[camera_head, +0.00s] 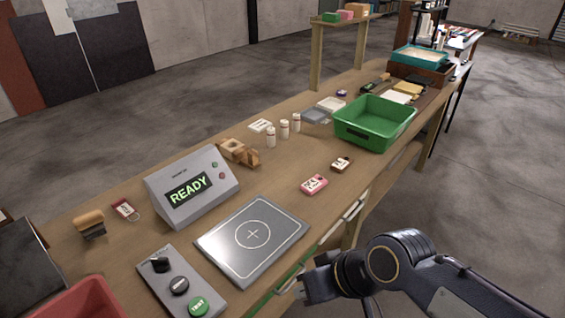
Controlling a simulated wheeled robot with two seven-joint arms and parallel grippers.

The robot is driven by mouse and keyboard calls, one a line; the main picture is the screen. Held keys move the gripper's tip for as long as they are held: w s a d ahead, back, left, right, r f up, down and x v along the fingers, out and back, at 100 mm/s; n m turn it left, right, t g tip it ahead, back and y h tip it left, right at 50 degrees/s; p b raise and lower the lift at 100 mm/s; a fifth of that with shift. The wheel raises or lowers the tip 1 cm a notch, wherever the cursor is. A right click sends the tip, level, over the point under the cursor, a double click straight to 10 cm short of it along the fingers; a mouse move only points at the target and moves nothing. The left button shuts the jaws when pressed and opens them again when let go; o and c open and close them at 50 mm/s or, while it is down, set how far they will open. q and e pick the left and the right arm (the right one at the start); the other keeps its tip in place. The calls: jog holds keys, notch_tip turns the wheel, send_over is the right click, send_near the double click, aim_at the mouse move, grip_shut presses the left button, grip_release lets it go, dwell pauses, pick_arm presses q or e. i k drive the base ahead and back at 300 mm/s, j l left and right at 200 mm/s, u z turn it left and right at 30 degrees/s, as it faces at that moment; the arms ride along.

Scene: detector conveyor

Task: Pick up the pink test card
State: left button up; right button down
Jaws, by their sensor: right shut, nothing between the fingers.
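The pink test card (314,184) lies flat on the wooden bench, right of the grey plate with a circle and cross. Nothing touches it. My right gripper (300,287) is at the bottom of the view, beyond the front edge of the bench and nearer to me than the card. It is shut and empty, apart from the card. My left gripper is not in view.
A small brown card (341,164) lies just behind the pink card. A green bin (373,140) stands further back. The grey plate (225,243), a button panel (180,284) and a READY display box (193,188) lie left. The bench between plate and bin is mostly clear.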

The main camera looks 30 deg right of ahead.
aim_at(316, 182)
jog(key=k+l+u, duration=0.1)
jog(key=l+u, duration=0.35)
jog(key=l, duration=1.2)
